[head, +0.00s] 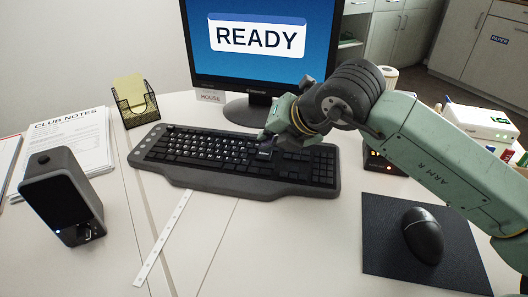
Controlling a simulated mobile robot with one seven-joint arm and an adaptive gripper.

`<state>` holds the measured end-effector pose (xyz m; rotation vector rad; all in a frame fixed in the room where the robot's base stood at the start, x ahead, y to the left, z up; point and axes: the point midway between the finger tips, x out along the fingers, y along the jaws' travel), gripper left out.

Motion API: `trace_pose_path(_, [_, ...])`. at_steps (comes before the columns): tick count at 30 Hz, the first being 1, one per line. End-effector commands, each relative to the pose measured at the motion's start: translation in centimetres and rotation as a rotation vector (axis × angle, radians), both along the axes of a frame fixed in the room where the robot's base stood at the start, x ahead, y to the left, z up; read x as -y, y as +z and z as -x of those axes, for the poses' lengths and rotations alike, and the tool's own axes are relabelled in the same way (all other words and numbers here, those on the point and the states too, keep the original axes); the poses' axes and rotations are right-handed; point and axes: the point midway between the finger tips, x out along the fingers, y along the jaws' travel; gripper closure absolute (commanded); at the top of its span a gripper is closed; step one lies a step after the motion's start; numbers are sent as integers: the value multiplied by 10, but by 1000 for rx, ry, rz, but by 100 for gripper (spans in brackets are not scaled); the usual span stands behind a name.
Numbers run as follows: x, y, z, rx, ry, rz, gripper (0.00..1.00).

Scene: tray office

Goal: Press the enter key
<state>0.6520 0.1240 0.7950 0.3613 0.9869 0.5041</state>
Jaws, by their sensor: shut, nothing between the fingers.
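A black keyboard (200,163) lies on the white desk in front of the monitor. My gripper (266,150) is shut and empty, low over the right part of the letter keys, where the enter key lies in its area. The enter key cannot be made out; the gripper and the small key size hide it. I cannot tell whether the fingertips touch a key. The monitor (262,40) shows the word READY on a blue screen.
A black mouse (422,236) lies on a dark mat (385,255) at the right. A speaker (62,195), papers (70,140) and a yellow note holder (133,101) are at the left. A ruler strip (163,238) lies in front of the keyboard. A small dark device (378,160) stands right of it.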

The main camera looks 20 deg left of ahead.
Motion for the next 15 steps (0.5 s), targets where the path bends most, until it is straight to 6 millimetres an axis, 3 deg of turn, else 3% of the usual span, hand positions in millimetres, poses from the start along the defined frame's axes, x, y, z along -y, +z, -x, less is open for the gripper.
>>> trace_pose_path(10, [0, 2, 0, 0, 0, 0, 100])
trace_pose_path(15, [0, 15, -1, 1, -1, 1, 100])
